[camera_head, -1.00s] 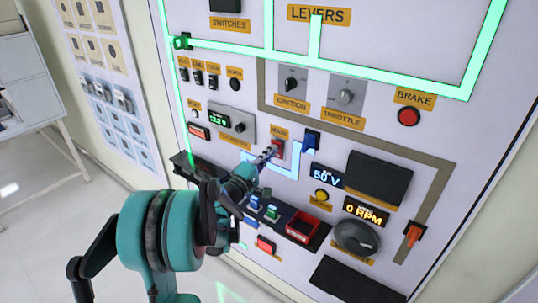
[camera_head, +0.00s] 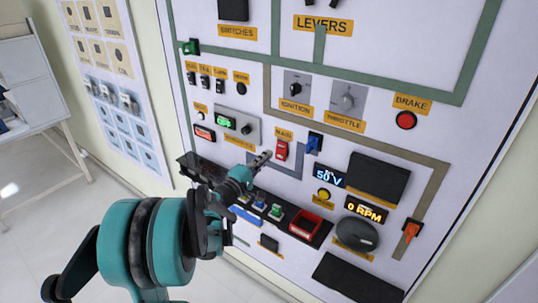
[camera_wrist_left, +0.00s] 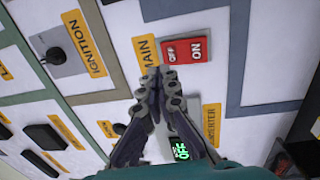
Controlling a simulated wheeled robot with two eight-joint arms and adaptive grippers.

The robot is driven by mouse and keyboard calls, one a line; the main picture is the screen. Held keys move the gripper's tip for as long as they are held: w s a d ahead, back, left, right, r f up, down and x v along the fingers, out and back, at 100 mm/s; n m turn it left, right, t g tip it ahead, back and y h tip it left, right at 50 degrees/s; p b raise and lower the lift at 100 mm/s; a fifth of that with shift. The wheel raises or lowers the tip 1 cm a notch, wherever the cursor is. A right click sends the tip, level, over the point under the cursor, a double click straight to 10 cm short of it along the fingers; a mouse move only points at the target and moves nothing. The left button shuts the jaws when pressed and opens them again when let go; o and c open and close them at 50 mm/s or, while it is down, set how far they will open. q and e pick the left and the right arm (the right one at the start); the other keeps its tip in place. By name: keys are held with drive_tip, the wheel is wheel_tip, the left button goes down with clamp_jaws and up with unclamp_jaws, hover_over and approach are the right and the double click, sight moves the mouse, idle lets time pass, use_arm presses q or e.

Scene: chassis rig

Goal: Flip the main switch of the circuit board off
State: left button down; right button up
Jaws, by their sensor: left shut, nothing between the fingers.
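The main switch (camera_head: 282,150) is a small red rocker below the orange MAIN label, in the middle of the upright board. In the left wrist view the switch (camera_wrist_left: 186,50) shows the words OFF and ON on its red face. My left gripper (camera_head: 266,156) is shut and empty. Its fingertips (camera_wrist_left: 160,74) are just beside the switch, by its OFF end; I cannot tell whether they touch it. My right gripper is not in view.
A blue lever (camera_head: 314,143) sits just right of the switch. The ignition knob (camera_head: 296,89) and throttle knob (camera_head: 347,102) are above. Displays (camera_head: 330,177) read 50 V and 0 RPM. The lines (camera_head: 390,86) are dull green.

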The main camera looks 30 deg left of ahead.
use_arm(q)
drive_tip(key=s+p, duration=0.1)
drive_tip(key=s, duration=0.6)
drive_tip(key=shift+a+r, duration=0.3)
drive_tip(key=shift+r, duration=0.15)
drive_tip(key=s+d+f+m+g+h, duration=0.1)
drive_tip(key=s+d+f+m+g, duration=0.15)
drive_tip(key=d, duration=0.45)
drive_tip(key=s+d+f+m+g+h, duration=0.1)
drive_tip(key=s+d+f+m+g, duration=0.2)
drive_tip(key=d, duration=0.4)
drive_tip(key=s+d+f+m+g+h, duration=0.1)
drive_tip(key=d+m+g, duration=0.25)
drive_tip(key=d, duration=0.35)
drive_tip(key=s+f+m+g+y, duration=0.2)
drive_tip(key=s+f+m+y, duration=0.2)
drive_tip(key=s+m, duration=0.4)
drive_tip(key=s+f, duration=0.1)
drive_tip(key=s, duration=0.3)
drive_tip(key=shift+s+d+f+g+y, duration=0.2)
drive_tip(key=shift+d+g+y, duration=0.1)
drive_tip(key=shift+g, duration=0.1)
